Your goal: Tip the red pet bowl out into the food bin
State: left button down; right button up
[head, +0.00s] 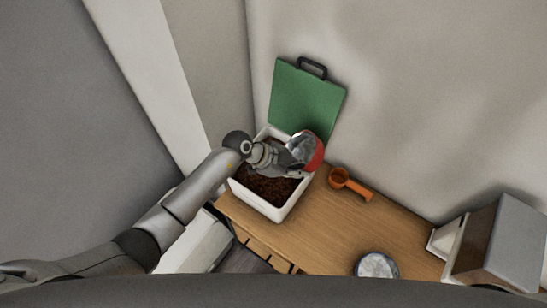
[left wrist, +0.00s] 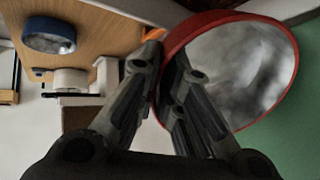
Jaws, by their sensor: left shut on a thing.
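The red pet bowl (head: 317,156) is tilted on its side above the back right part of the white food bin (head: 285,210). My left gripper (head: 300,162) is over the bin, shut on the bowl's rim. In the left wrist view the bowl (left wrist: 285,30) shows its red rim and shiny grey metal inside, with no food visible in it. The left fingers (left wrist: 165,65) grip its wall there. The bin is open and holds brown kibble (head: 268,186). My right gripper is in neither view.
A green lid with a dark handle (head: 306,100) leans on the wall behind the bin. An orange scoop (head: 349,185) lies right of the bin on the wooden top (head: 335,228). A blue bowl (head: 377,266) is near the front, and a grey box (head: 505,245) at far right.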

pick_arm(q)
jog(key=d+r+y, duration=0.3)
jog(key=r+y, duration=0.1)
jog(key=r, duration=0.6)
jog(key=d+r+y, duration=0.4)
jog(key=r, duration=0.6)
jog(key=shift+w+d+m, duration=0.15)
jog(key=shift+d+m, duration=0.05)
jog(key=shift+m, duration=0.1)
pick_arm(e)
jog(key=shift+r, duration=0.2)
